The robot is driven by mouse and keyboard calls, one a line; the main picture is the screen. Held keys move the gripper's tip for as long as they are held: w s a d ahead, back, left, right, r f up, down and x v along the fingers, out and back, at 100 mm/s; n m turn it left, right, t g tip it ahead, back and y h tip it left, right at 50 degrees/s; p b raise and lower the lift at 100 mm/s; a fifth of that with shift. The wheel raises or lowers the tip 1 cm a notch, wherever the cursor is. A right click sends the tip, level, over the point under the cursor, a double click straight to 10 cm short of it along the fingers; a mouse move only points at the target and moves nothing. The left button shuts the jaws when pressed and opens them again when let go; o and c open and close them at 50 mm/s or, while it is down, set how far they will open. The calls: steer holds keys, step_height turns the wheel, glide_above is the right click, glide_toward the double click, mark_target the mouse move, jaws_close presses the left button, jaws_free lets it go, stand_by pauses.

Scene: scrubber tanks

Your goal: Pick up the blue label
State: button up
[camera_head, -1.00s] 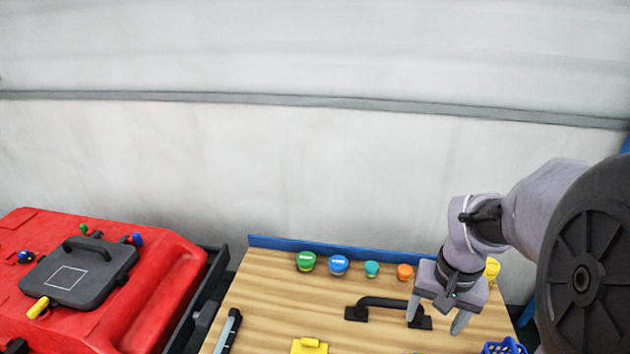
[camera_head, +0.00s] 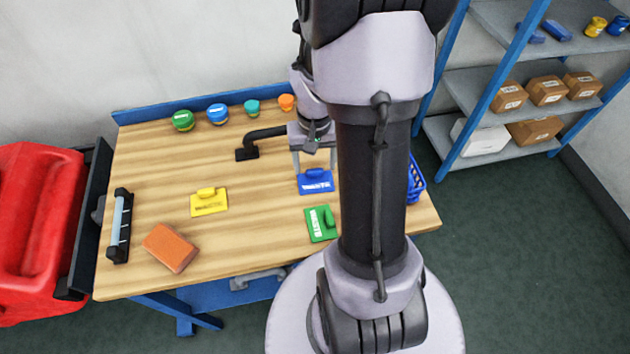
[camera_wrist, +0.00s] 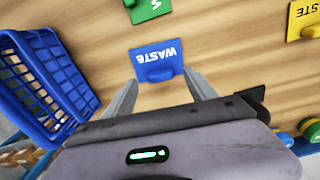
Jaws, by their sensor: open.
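The blue label (camera_head: 316,182) lies flat on the wooden table, with white lettering and a raised blue grip. In the wrist view the blue label (camera_wrist: 157,60) reads "WASTE" and lies just beyond my fingertips, roughly centred between them. My gripper (camera_head: 315,168) is open and empty above the table, close to the label in the head view. In the wrist view my gripper's fingers (camera_wrist: 160,88) stand apart on either side of the label's near edge. I cannot tell the exact height of the fingertips over the table.
A green label (camera_head: 321,224) and a yellow label (camera_head: 209,202) lie nearby. A blue basket (camera_wrist: 48,80) stands close beside my gripper. A black handle (camera_head: 262,136), several coloured caps, an orange block (camera_head: 170,248) and a squeegee-like tool (camera_head: 120,228) are also on the table.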

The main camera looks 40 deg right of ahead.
mark_target(315, 171)
step_height(315, 171, down, 3)
steer(key=shift+d+f+b, duration=0.1)
steer(key=shift+b, duration=0.3)
steer(key=shift+r, duration=0.25)
steer(key=shift+c, duration=0.6)
steer(key=c, duration=1.3)
